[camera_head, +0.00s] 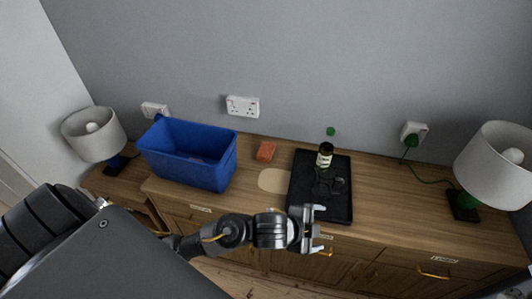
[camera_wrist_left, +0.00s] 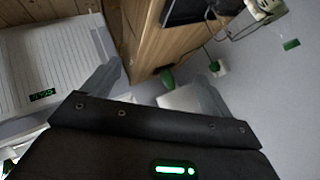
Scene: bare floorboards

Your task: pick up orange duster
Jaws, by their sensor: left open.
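The orange duster (camera_head: 265,151) lies on the wooden cabinet top near the wall, between the blue bin and the black tray. It does not show clearly in the left wrist view. My left gripper (camera_head: 319,228) is open and empty, in front of the cabinet and the black tray, to the right of the duster and nearer to me. Its two fingers (camera_wrist_left: 158,86) stand apart in the left wrist view with nothing gripped between them. My right gripper is in neither view.
A blue bin (camera_head: 178,172) stands left of the duster. A black tray (camera_head: 338,211) holds a dark bottle (camera_head: 324,155) and a small dark item. Lamps stand at the left (camera_head: 94,133) and right (camera_head: 495,166). A pale oval patch (camera_head: 272,180) lies before the duster.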

